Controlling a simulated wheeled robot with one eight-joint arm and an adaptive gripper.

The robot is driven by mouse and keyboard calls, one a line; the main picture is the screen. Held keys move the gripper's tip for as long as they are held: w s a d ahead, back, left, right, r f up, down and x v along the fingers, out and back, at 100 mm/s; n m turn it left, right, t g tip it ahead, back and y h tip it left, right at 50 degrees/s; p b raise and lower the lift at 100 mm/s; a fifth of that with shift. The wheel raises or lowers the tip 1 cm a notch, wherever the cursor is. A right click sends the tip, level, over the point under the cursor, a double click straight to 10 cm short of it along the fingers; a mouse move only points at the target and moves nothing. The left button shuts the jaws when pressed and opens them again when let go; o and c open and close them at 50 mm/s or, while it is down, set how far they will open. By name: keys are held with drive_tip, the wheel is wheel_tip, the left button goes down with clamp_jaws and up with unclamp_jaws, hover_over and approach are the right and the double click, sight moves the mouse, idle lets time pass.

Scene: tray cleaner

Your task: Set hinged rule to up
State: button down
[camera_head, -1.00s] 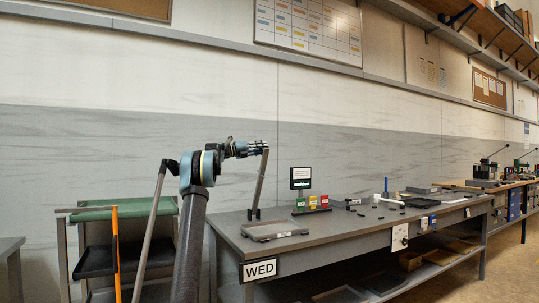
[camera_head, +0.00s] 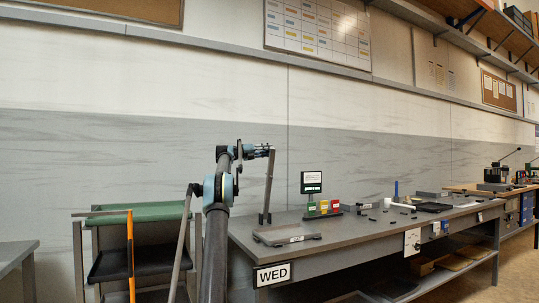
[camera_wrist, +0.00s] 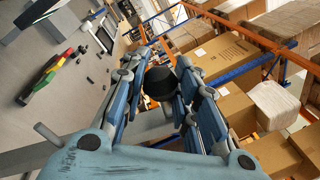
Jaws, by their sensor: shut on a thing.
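The hinged rule (camera_head: 269,188) is a long grey bar at the left end of the bench. It stands nearly upright, its top leaning slightly right, with its foot at the back of a flat grey plate (camera_head: 290,234). My gripper (camera_head: 268,152) is at the rule's top end. In the wrist view, my gripper (camera_wrist: 160,85) has its fingers closed around a dark round knob (camera_wrist: 158,82), which appears to belong to the rule. A grey bar crosses below the fingers there, partly hidden by my gripper.
A small sign (camera_head: 311,183) and green, yellow and red blocks (camera_head: 323,207) stand right of the rule. Small dark parts lie farther along the bench (camera_head: 350,232). A green-topped cart (camera_head: 140,213) stands at left.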

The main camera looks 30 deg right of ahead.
drive_tip(key=shift+w+f, duration=0.1)
drive_tip(key=c, duration=1.2)
unclamp_jaws()
drive_tip(key=v, duration=1.2)
drive_tip(key=shift+f, duration=0.1)
